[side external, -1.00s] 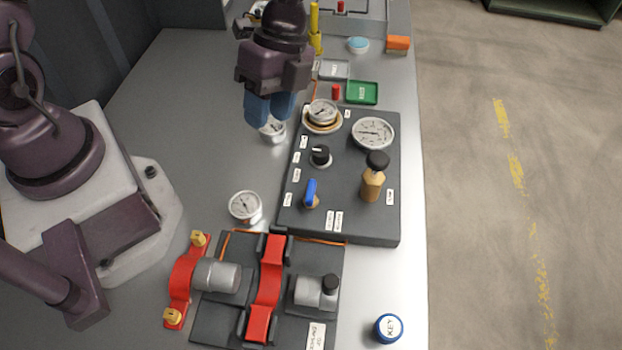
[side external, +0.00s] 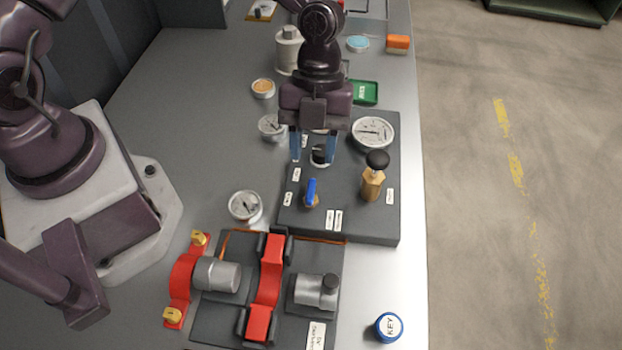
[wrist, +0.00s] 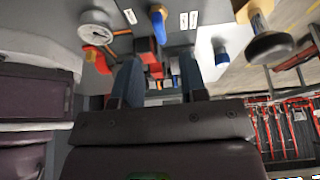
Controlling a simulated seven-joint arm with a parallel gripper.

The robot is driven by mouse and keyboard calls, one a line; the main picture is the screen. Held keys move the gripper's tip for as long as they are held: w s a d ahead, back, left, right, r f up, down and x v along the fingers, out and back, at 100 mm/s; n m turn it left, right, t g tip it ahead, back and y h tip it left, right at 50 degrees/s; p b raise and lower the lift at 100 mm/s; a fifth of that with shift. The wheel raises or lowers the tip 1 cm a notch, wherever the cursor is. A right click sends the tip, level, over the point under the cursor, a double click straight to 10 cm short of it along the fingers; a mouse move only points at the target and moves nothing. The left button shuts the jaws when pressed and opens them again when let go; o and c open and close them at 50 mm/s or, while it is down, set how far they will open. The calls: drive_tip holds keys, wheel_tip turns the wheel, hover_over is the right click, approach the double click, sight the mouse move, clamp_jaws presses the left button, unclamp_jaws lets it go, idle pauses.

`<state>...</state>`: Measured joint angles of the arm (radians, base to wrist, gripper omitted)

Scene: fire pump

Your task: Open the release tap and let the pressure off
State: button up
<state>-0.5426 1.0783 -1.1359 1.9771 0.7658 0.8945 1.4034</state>
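A dark control panel (side external: 350,220) lies on the bench. A small tap with a blue lever (side external: 311,192) stands at its lower left; its lever also shows in the wrist view (wrist: 158,24). A brass fitting with a black ball top (side external: 373,182) stands to its right, also in the wrist view (wrist: 268,42). The labels are too small to read, so I cannot tell which is the release tap. My gripper (side external: 314,150) is open, fingers pointing down over the panel, behind the blue lever.
A large gauge (side external: 374,132) sits at the panel's back right. A loose gauge (side external: 245,206) lies left of the panel. The bench left of the panel is mostly clear.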

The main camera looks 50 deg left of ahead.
sight(310, 188)
drive_tip(key=x, duration=0.6)
drive_tip(key=shift+s+f, duration=0.1)
drive_tip(key=shift+f, duration=0.2)
clamp_jaws()
